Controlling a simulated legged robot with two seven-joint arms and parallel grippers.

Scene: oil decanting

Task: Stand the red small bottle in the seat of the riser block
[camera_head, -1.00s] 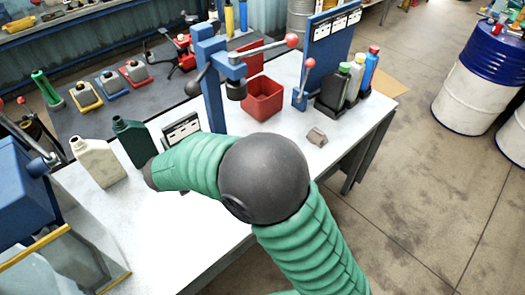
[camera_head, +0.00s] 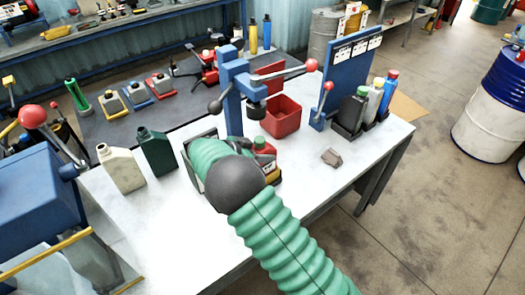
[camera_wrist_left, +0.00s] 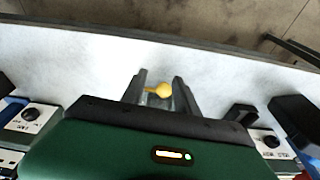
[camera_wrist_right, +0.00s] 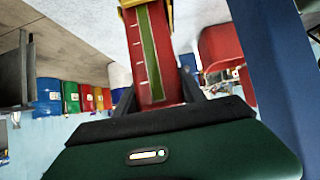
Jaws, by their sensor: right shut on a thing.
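In the right wrist view my right gripper (camera_wrist_right: 157,88) is shut on the red small bottle (camera_wrist_right: 132,42), which has a green level strip and runs away from the fingers. A yellow part shows at its far end. In the head view a red-capped thing (camera_head: 263,146) shows just past my right wrist, with yellow and red below it. My wrist hides the rest, so I cannot tell bottle from seat there. I cannot clearly pick out the riser block.
A blue press (camera_head: 234,85) and a red bin (camera_head: 282,117) stand behind my right wrist. A cream jug (camera_head: 121,170) and a dark green jug (camera_head: 157,153) stand left. A small grey-brown block (camera_head: 332,157) lies on the white table, with bottles in a dark rack (camera_head: 347,115) behind it.

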